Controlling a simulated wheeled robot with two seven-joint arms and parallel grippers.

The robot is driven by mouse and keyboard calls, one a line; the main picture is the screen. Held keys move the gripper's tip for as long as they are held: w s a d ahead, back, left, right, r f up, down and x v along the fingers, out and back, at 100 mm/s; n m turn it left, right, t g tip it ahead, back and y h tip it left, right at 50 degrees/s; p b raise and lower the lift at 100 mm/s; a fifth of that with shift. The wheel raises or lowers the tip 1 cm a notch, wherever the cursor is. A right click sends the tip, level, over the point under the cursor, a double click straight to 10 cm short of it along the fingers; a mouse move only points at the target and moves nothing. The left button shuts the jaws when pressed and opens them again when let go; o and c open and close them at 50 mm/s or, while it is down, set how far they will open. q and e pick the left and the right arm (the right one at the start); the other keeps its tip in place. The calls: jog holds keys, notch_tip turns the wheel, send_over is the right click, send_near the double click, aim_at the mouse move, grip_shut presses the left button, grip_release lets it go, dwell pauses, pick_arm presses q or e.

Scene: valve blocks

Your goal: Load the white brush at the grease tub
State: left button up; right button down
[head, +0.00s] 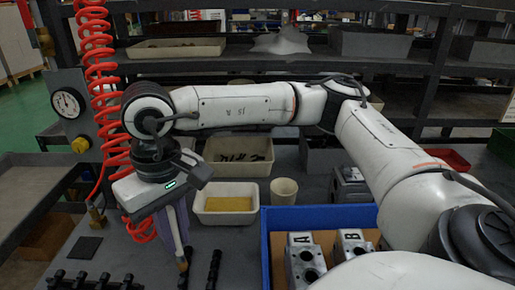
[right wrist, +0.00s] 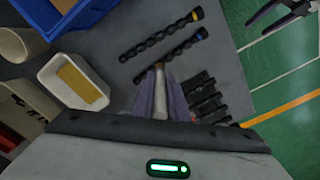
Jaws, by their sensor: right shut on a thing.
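My right gripper (head: 178,232) points down left of the grease tub in the head view. Its purple fingers are shut on the white brush (head: 174,228), which hangs down with its tan tip low. In the right wrist view the brush (right wrist: 160,96) stands between the fingers (right wrist: 160,100). The grease tub (head: 198,216) is a white tray with yellow grease (head: 228,204) in it. It also shows in the right wrist view (right wrist: 48,78), to the left of the brush and apart from it. My left gripper (right wrist: 272,20) shows at the upper right there, its dark fingers apart.
A blue bin (head: 265,245) with valve blocks A (head: 303,262) and B (head: 352,243) is right of the tub. A beige cup (head: 284,191) stands beside the tub. Dark shafts (head: 214,270) lie at the front. A coiled red hose (head: 98,60) hangs at left.

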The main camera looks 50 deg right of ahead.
jog(key=w+d+m+t+h+b, duration=0.1)
jog(key=w+d+m+t, duration=0.2)
jog(key=d, duration=0.8)
jog(key=w+d+m, duration=0.4)
jog(key=d, duration=0.6)
pick_arm(q)
jog(key=f+b, duration=0.1)
jog(key=b, duration=0.1)
jog(key=d+f+b, duration=0.1)
jog(key=f+b, duration=0.2)
jog(key=shift+w+d+f+b, duration=0.25)
jog(key=shift+w+d+b, duration=0.1)
jog(key=shift+d+b, duration=0.05)
pick_arm(e)
jog(key=f, duration=0.5)
jog(key=shift+d, duration=0.25)
pick_arm(q)
jog(key=shift+r, duration=0.1)
jog(key=shift+w+f+b, duration=0.1)
jog(key=shift+f+b, duration=0.3)
jog(key=shift+f, duration=0.1)
pick_arm(e)
jog(key=shift+f, duration=0.75)
